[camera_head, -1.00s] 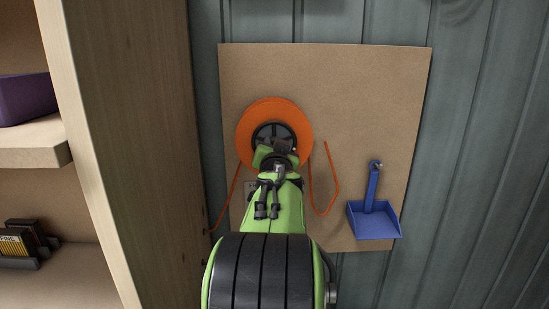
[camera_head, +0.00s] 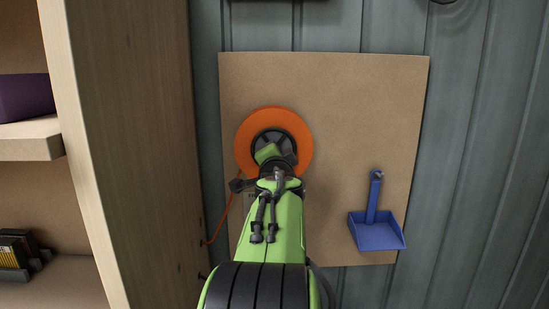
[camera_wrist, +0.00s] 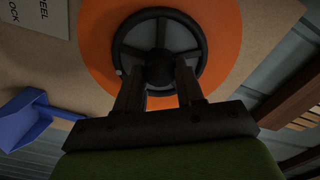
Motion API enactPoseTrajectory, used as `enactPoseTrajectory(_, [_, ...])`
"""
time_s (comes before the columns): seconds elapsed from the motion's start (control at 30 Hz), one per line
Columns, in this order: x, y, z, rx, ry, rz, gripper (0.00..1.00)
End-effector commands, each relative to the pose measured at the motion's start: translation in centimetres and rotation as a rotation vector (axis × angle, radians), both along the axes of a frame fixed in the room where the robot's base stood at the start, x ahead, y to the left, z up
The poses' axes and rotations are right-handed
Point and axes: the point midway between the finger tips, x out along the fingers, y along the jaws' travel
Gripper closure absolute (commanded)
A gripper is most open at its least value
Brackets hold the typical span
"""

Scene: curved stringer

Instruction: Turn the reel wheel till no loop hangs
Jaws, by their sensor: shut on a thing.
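The orange reel (camera_head: 301,130) is mounted on a tan board, with a dark spoked wheel (camera_head: 291,135) at its centre. An orange cord (camera_head: 221,218) runs from the reel's left side down to the lower left; no loop shows to the right of the reel. In the wrist view, the wheel (camera_wrist: 204,45) stands before the orange reel (camera_wrist: 226,28). My gripper (camera_wrist: 160,75) is at the wheel, its two fingers on either side of the hub and shut on the wheel. In the head view my arm hides the lower part of the reel and what lies below it.
A blue dustpan (camera_head: 376,230) hangs on the right of the board (camera_head: 350,110). A wooden shelf unit (camera_head: 140,150) stands close on the left. A printed label (camera_wrist: 37,12) is on the board, partly behind my arm in the head view. The board's upper right is bare.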

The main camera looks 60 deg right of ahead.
Motion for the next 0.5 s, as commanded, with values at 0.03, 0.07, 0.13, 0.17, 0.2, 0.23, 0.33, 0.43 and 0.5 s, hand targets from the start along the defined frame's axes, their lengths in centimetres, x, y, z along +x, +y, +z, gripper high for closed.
enactPoseTrajectory(0.03, [0.01,-0.01,-0.19,0.008,-0.004,0.001,0.93])
enactPoseTrajectory(0.07, [0.01,-0.01,-0.19,0.009,-0.007,0.001,0.93])
enactPoseTrajectory(0.13, [0.01,-0.01,-0.19,0.012,-0.01,0.0,0.93])
enactPoseTrajectory(0.17, [0.01,-0.01,-0.19,0.012,-0.011,0.0,0.93])
enactPoseTrajectory(0.2, [0.01,-0.01,-0.19,0.012,-0.012,0.0,0.93])
enactPoseTrajectory(0.23, [0.01,-0.02,-0.19,0.012,-0.012,0.0,0.93])
enactPoseTrajectory(0.33, [0.01,-0.02,-0.19,0.012,-0.012,0.0,0.93])
enactPoseTrajectory(0.43, [0.02,-0.01,-0.19,0.012,-0.012,0.0,0.93])
enactPoseTrajectory(0.5, [0.02,-0.01,-0.19,0.012,-0.012,0.0,0.61])
